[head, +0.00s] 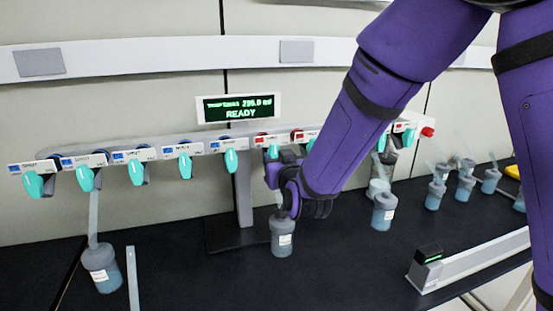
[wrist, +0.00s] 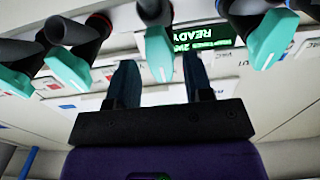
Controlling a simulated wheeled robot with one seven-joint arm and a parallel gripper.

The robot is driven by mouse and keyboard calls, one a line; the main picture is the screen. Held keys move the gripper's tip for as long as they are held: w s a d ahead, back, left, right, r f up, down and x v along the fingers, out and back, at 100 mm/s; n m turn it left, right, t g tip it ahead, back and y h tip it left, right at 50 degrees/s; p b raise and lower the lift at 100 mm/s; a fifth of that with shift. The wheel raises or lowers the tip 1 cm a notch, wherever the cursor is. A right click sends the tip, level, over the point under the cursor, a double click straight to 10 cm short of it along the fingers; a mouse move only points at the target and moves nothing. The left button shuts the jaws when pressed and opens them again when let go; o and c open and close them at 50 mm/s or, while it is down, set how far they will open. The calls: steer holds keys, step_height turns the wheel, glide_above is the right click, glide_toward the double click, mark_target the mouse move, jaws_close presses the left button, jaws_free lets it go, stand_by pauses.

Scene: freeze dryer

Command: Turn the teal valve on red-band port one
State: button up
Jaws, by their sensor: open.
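The teal valve on red-band port one (head: 273,151) is a small handle under the first red-marked label, right of the blue-marked row in the head view. In the wrist view, which is upside down, a teal valve (wrist: 159,52) shows between and just beyond the fingertips. It appears to be the same valve. My gripper (head: 272,172) is just below and in front of it in the head view, partly hidden by my purple wrist. In the wrist view my gripper (wrist: 160,68) has its two dark fingers apart, with nothing held. Contact with the valve cannot be told.
Several blue-marked ports with teal valves, one here (head: 230,160), line the left. A lit READY display (head: 238,107) stands above. A flask (head: 282,238) is below my wrist; another flask (head: 103,270) hangs at left. More flasks (head: 384,212) are right.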

steer(key=v, duration=0.9)
steer(key=shift+s+d, duration=0.1)
steer(key=shift+s, duration=0.05)
steer(key=s+d+r+m+g+h, duration=0.1)
steer(key=s+d+r+g, duration=0.15)
steer(key=d, duration=0.35)
steer(key=s+d+r+g, duration=0.2)
steer(key=d+r+g, duration=0.15)
steer(key=d, duration=0.25)
steer(key=s+d+r+m+g+h, duration=0.1)
steer(key=s+d+g+h, duration=0.1)
steer(key=s+d, duration=0.5)
steer(key=s+d+r+m+g+h, duration=0.1)
steer(key=s+d+g, duration=0.3)
steer(key=s, duration=0.8)
steer(key=d+r+h, duration=0.1)
steer(key=d, duration=0.1)
steer(key=shift+d, duration=0.4)
steer(key=shift+s, duration=0.1)
